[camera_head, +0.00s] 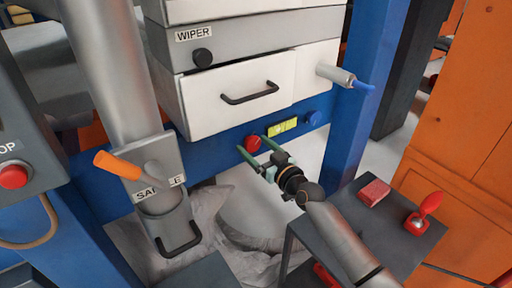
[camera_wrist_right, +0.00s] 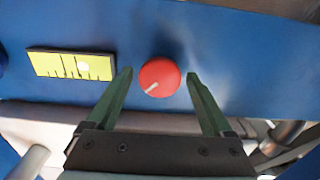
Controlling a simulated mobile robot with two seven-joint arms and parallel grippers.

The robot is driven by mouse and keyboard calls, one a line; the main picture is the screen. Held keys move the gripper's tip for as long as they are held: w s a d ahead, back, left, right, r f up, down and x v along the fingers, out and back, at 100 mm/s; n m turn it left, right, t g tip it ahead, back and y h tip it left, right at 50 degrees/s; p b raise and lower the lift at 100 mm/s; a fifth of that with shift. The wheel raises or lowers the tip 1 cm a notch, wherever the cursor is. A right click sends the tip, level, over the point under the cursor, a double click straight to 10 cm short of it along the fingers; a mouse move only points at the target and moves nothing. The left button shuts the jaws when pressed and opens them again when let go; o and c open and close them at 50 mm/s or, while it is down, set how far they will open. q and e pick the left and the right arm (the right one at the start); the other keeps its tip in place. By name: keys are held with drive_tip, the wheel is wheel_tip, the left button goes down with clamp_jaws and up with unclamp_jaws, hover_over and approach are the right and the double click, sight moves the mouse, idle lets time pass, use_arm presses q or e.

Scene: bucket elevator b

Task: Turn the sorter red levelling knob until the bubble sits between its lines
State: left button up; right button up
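The red levelling knob (camera_head: 253,144) sits on the blue beam below the white drawer. In the right wrist view the red knob (camera_wrist_right: 160,77) has a pale pointer mark toward its lower left. The yellow-green level vial (camera_head: 283,126) is beside it. In the wrist view the vial (camera_wrist_right: 45,64) shows several dark lines and a pale bubble right of its middle; whether it sits between the proper lines is hard to tell. My right gripper (camera_wrist_right: 160,75) is open, one finger on each side of the knob, with visible gaps. My left gripper is not in view.
A blue knob (camera_head: 312,118) is right of the vial. The white drawer (camera_head: 225,105) with a black handle is above. A silver cylinder (camera_head: 336,74) protrudes at right. A grey cart (camera_head: 345,210) holds a red block (camera_head: 374,192) and a red-handled tool (camera_head: 424,212).

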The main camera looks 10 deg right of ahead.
drive_tip(key=c, duration=1.2)
drive_tip(key=shift+m, duration=0.3)
drive_tip(key=m, duration=0.3)
drive_tip(key=shift+m, duration=0.3)
drive_tip(key=m, duration=0.3)
drive_tip(key=shift+m+p, duration=0.3)
drive_tip(key=shift+m, duration=0.1)
drive_tip(key=m, duration=0.3)
drive_tip(key=shift+m, duration=1.9)
